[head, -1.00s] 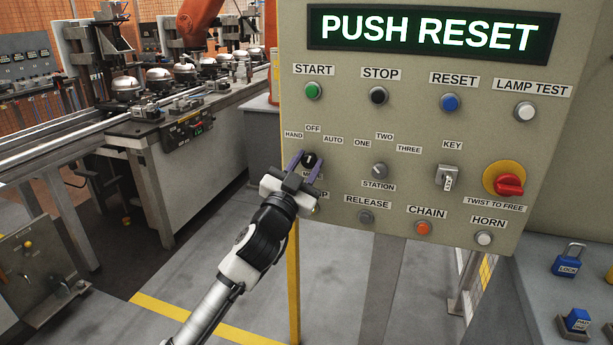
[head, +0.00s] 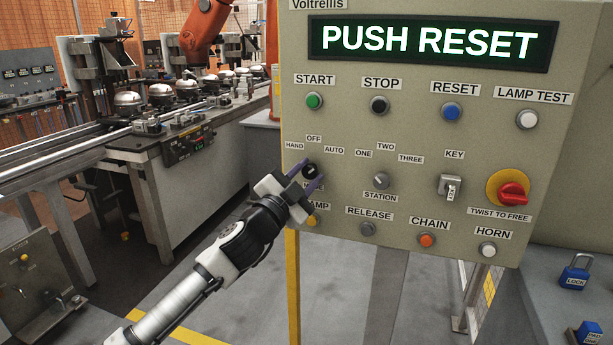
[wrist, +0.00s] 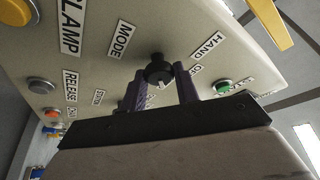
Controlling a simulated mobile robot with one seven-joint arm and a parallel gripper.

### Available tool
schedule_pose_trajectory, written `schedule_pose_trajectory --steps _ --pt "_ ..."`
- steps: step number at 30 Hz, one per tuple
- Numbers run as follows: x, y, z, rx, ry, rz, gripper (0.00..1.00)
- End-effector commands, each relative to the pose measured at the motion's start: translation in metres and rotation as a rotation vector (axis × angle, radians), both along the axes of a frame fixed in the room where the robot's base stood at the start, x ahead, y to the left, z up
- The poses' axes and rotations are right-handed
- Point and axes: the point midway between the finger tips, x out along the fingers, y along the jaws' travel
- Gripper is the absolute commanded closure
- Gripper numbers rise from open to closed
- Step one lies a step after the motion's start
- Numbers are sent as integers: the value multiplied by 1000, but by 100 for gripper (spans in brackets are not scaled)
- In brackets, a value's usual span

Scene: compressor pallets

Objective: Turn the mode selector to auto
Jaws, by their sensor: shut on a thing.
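The mode selector (head: 311,170) is a small black knob at the lower left of the panel (head: 440,190), among the labels HAND, OFF, AUTO and MODE. My gripper (head: 307,174) has its two purple fingers on either side of the knob, shut on it. In the wrist view, the selector (wrist: 158,69) shows between the fingertips of my gripper (wrist: 160,82), with a small white mark on its face. The fingers partly hide the knob and the nearby labels, and I cannot tell exactly which position the mark points to.
The station selector (head: 380,181) is to the right, with the key switch (head: 450,186) and the red twist-to-free knob (head: 513,194) beyond. The display (head: 430,42) reads PUSH RESET. A conveyor line (head: 170,125) runs at the left.

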Motion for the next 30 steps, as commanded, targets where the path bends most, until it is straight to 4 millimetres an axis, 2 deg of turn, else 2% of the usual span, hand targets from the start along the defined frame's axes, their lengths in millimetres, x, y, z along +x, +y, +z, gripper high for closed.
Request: schedule_pose_trajectory --steps 6,7,11,12,23,30 --pt "0 0 -1 -1 1 0 92" --pt "0 0 -1 -1 1 0 67" --pt "0 0 0 -1 1 0 50" --pt "0 0 0 -1 1 0 48" --pt "-5 5 -3 -1 0 2 48" --pt "-38 28 -16 0 0 3 48"
